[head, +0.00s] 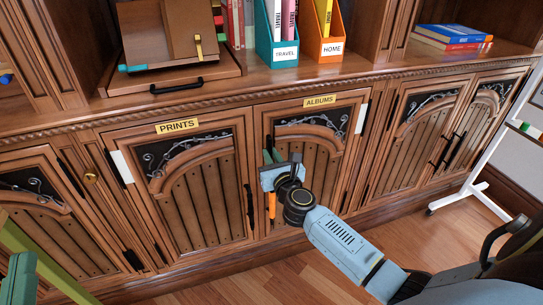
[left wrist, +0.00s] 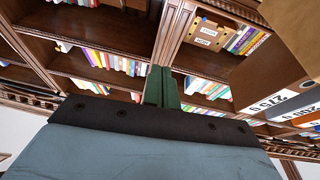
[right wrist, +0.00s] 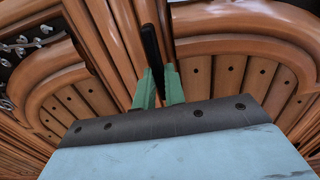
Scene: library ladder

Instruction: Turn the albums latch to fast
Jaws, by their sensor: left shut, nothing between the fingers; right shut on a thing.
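The albums door (head: 318,150) carries a brass ALBUMS label (head: 320,101) and is closed. My right gripper (head: 271,158) is at this door's left edge; its green fingers (right wrist: 160,88) are shut on a slim black bar, which I take to be the albums latch (right wrist: 151,48). In the right wrist view the bar stands nearly upright between the fingers, in front of the stile between two arched doors.
The prints door (head: 203,190) to the left has its own black handle (head: 249,203). An orange strip (head: 272,205) shows below my right gripper. A green rail (head: 38,257) stands lower left. A white stand (head: 480,184) is at right. Wooden floor in front is clear.

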